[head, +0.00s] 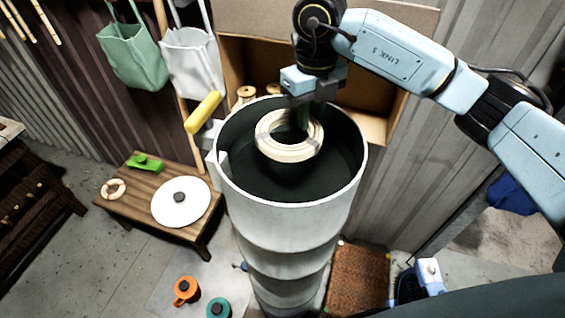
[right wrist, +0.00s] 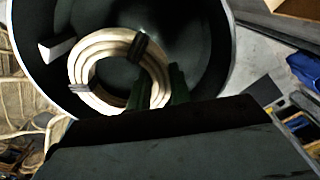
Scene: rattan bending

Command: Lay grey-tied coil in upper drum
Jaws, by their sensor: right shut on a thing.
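The pale rattan coil (head: 288,153) is in the mouth of the tall grey drum (head: 292,217), inside its rim. My right gripper (head: 312,113) comes down from above and is shut on the coil's right side. In the right wrist view, the green fingers (right wrist: 158,90) grip the coil (right wrist: 93,65) at its right edge. A grey tie shows on its left and a darker band at its upper right. The dark drum interior (right wrist: 203,45) surrounds it; I cannot tell whether the coil touches anything below.
A yellow handle (head: 204,111) sticks out at the drum's upper left. A low wooden table (head: 138,212) with a white disc (head: 181,202) stands at left. A cardboard box (head: 374,128) is behind the drum. Orange (head: 186,290) and teal (head: 219,308) pots stand on the floor.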

